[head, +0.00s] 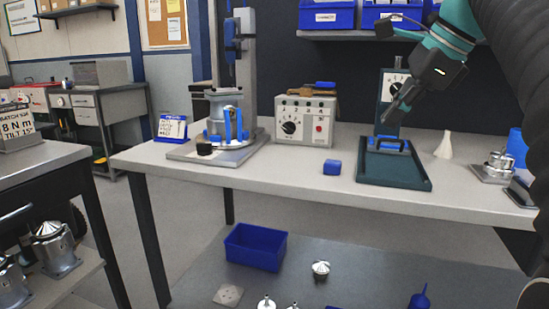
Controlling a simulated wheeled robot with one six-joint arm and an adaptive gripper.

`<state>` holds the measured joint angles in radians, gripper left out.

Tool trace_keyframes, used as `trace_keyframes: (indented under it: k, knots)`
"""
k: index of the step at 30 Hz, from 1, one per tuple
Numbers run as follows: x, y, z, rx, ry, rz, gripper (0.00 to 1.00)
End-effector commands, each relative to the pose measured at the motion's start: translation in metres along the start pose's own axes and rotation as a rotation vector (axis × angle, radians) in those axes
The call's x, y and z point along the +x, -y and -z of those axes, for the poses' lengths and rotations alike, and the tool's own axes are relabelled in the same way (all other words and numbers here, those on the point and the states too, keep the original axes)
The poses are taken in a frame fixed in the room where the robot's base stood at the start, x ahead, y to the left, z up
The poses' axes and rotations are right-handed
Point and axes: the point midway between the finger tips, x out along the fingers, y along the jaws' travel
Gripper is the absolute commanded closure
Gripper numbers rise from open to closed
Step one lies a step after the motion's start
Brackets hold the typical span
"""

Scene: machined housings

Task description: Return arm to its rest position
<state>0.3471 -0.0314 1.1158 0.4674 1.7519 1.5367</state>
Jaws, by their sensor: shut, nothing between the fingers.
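My gripper (391,108) is in the head view at the upper right, at the end of my teal and black arm. It points down and to the left. Its fingers are shut with nothing between them.
A blue bin (256,247) sits on the lower shelf (370,270). Blue bins (327,16) stand on the shelf above.

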Motion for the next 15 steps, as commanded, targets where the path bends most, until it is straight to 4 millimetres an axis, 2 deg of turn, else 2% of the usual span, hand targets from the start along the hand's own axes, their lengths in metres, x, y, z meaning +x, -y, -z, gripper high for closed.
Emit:
trace_keyframes:
  k: [4,8,15]
  knots:
    - [-0.001,0.007,0.002,-0.095,-0.011,0.036,1.00]
    - [0.006,0.014,0.009,-0.189,-0.032,0.057,1.00]
    - [0.041,0.023,0.039,-0.399,-0.093,0.062,1.00]
